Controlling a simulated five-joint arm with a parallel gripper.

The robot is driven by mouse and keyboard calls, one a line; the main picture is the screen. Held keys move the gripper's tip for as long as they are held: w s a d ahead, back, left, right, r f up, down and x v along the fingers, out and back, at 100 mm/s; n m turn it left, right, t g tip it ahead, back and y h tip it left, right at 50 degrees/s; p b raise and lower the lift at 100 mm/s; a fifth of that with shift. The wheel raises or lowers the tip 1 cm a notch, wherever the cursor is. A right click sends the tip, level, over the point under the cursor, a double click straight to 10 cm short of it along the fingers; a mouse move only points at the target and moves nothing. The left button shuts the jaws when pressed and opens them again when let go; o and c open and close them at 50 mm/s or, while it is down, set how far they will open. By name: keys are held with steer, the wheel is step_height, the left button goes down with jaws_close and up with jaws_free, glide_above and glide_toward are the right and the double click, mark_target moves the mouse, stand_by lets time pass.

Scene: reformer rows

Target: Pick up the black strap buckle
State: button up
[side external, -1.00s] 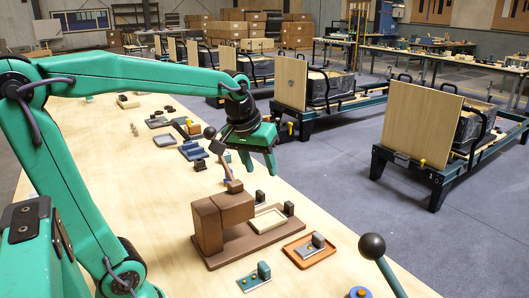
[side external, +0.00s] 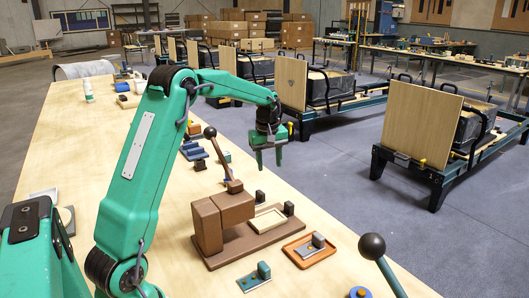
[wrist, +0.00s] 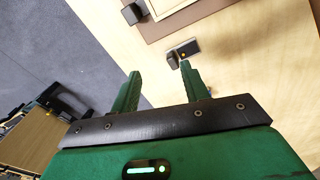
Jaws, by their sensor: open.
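A black buckle-like piece (wrist: 185,50) lies on the table in the wrist view, just beyond my right fingertip. It has a dark upright block, a flat plate and a small yellow spot. I cannot pick it out with certainty in the side view. My gripper (side external: 267,161) hangs above the table's floor-side edge, beyond the brown press. In the wrist view its green fingers (wrist: 160,69) are apart with nothing between them. The black piece is ahead of them and not touched.
The brown lever press (side external: 207,222) stands near the black piece. A black-knobbed lever (side external: 372,246) rises at the front. Grey floor (wrist: 40,50) lies beyond the table edge.

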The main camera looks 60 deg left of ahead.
mark_target(260, 191)
steer(key=a+f+n, duration=0.1)
steer(key=a+f, duration=0.1)
steer(key=w+a+f+n, duration=0.1)
steer(key=a+f, duration=0.2)
steer(key=a+f+n, duration=0.1)
steer(key=a+f, duration=0.1)
steer(key=f, duration=0.1)
steer(key=shift+w+a+f+g, duration=0.15)
steer(key=shift+w+a+g, duration=0.15)
steer(key=shift+g, duration=0.1)
steer(key=shift+f, duration=1.3)
steer(key=shift+f, duration=0.1)
steer(key=shift+s+d+f, duration=0.1)
steer(key=shift+f, duration=1.2)
steer(key=shift+s+d+f, duration=0.1)
steer(key=shift+f, duration=1.15)
jaws_close()
